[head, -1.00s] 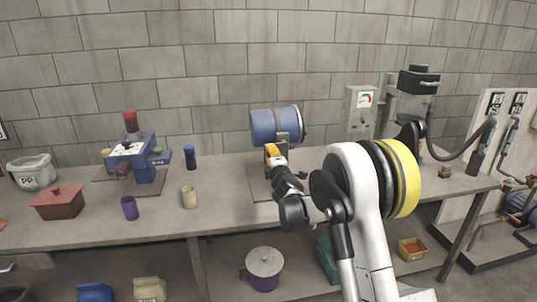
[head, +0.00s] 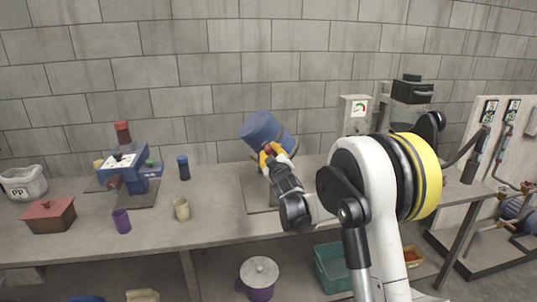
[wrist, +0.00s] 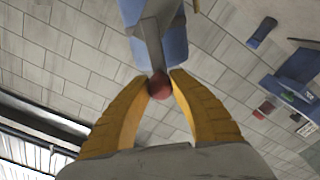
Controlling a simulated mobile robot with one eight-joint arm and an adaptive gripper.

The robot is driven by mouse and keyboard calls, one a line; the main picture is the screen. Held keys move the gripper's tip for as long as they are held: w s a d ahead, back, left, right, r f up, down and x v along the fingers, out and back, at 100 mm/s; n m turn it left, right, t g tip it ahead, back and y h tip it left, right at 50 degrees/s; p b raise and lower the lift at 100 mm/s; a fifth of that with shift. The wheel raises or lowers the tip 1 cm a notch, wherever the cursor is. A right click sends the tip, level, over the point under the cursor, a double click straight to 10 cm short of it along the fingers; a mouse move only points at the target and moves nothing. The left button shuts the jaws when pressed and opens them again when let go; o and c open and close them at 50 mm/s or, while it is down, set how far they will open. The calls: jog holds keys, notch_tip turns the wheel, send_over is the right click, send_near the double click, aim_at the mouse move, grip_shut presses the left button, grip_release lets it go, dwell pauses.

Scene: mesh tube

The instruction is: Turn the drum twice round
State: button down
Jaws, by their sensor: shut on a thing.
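The blue drum (head: 261,128) sits tilted on its stand above a grey base plate (head: 258,200) on the bench. In the wrist view the drum (wrist: 172,40) is at the top, with a grey crank arm (wrist: 152,45) in front of it. The crank ends in a red knob (wrist: 160,84). My gripper (wrist: 160,78) has its yellow fingertips closed on either side of this knob. In the head view my gripper (head: 270,152) is at the drum's front, and it hides part of the drum and stand.
A blue machine (head: 133,170) with a red top, a dark blue cup (head: 184,168), a beige cup (head: 181,209), a purple cup (head: 121,221) and a red box (head: 49,215) stand left. A gauge box (head: 354,122) is behind right. The bench right of the base plate is partly hidden by my arm.

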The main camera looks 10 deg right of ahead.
jog(key=shift+d+r+m, duration=0.3)
jog(key=shift+d+m, duration=0.35)
jog(key=shift+m, duration=0.45)
jog(key=c, duration=1.1)
grip_release()
jog(key=shift+d, duration=0.15)
jog(key=shift+c, duration=0.2)
jog(key=s, duration=1.2)
jog(key=shift+a, duration=0.35)
